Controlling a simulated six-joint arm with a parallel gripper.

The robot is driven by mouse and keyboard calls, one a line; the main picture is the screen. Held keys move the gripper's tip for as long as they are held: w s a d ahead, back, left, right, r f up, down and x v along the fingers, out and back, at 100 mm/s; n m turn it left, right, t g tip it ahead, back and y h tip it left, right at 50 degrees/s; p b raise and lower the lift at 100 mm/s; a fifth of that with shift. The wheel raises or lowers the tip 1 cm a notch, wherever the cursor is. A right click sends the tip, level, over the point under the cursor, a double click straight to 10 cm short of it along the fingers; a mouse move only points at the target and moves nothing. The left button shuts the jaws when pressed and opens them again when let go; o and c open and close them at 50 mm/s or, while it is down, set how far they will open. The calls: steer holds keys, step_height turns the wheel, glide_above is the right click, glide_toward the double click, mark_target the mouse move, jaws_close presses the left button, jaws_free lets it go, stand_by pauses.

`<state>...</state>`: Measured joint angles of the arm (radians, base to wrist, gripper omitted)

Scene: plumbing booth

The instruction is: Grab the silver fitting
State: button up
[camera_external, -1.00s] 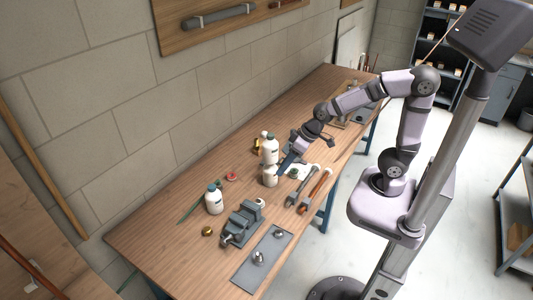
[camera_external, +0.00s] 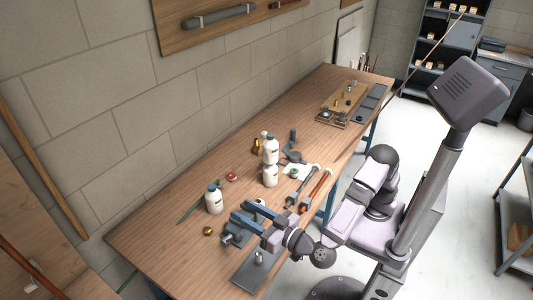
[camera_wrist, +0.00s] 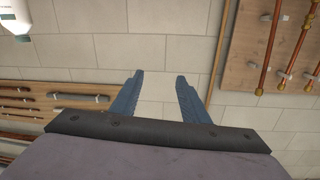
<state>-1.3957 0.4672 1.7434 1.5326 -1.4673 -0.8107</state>
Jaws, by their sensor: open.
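A small silver fitting (camera_external: 259,257) stands on a flat grey plate (camera_external: 246,276) at the near end of the bench. My gripper (camera_external: 239,210) is above the vise area, left of and beyond the fitting in the external view. Its two blue fingers are apart with nothing between them. In the wrist view my gripper (camera_wrist: 160,75) points at the wall, and no silver fitting shows there. My wrist and gripper hide part of the plate and much of the vise.
The grey vise (camera_external: 231,240) is partly under my gripper. White bottles (camera_external: 214,200) stand behind it, with a brass piece (camera_external: 208,231) to its left. Pipe wrenches (camera_external: 309,188) lie to the right. A wooden board (camera_external: 342,100) with small parts lies at the far end.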

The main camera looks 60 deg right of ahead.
steer(key=s+d+f+h+b, duration=0.2)
steer(key=s+f+h, duration=0.15)
steer(key=s, duration=0.55)
glide_toward(261, 256)
steer(key=w, duration=0.1)
steer(key=w+d, duration=0.1)
steer(key=w, duration=0.1)
steer(key=shift+w+d+m+p, duration=0.15)
steer(key=shift+w+m+p, duration=0.15)
steer(key=shift+m, duration=0.1)
steer(key=shift+p+x, duration=0.5)
steer(key=shift+x, duration=0.35)
steer(key=shift+w, duration=0.25)
steer(key=shift+w+d+r+p, duration=0.1)
steer(key=shift+w+d+p, duration=0.05)
steer(key=shift+w+p, duration=0.35)
steer(key=p+x, duration=0.1)
steer(key=x, duration=0.2)
steer(key=shift+w+p, duration=0.1)
steer(key=shift+p, duration=0.25)
steer(key=shift+w+d, duration=0.1)
steer(key=shift+w, duration=0.35)
steer(key=shift+c, duration=0.4)
